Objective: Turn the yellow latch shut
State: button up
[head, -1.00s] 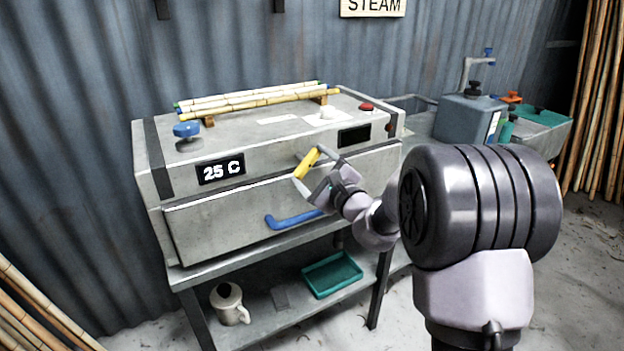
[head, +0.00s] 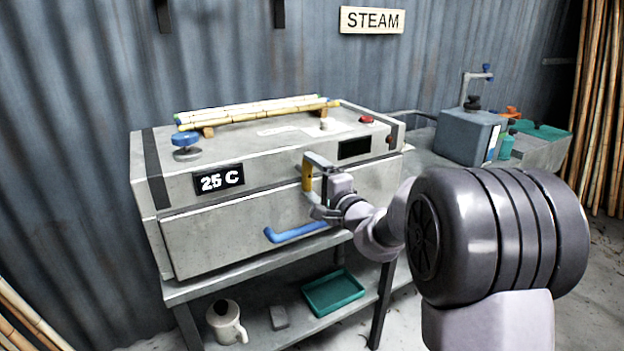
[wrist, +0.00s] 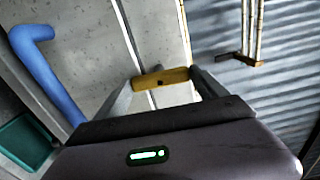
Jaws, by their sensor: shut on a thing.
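The yellow latch (head: 307,174) is on the front of the grey steam box (head: 215,233), right of the temperature display. It stands about upright in the head view, across the seam between the upper body and the front door. My gripper (head: 314,184) is shut on the latch and partly hides it. In the wrist view the latch (wrist: 161,78) lies between my two fingers, with a dark spot near its middle. The blue door handle (head: 296,232) is below the latch and also shows in the wrist view (wrist: 50,75).
Bamboo poles (head: 258,113) rest on top of the box beside a blue knob (head: 185,140). The display (head: 219,180) appears to read 25 C. A green tray (head: 333,291) and a mug (head: 226,321) are on the shelf below. A grey tank (head: 467,136) stands at the right.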

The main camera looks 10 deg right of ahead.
jog(key=shift+n, duration=0.3)
dwell(0.4)
jog(key=o, duration=1.3)
jog(key=p+v, duration=0.2)
jog(key=v, duration=1.5)
jog(key=shift+s, duration=0.25)
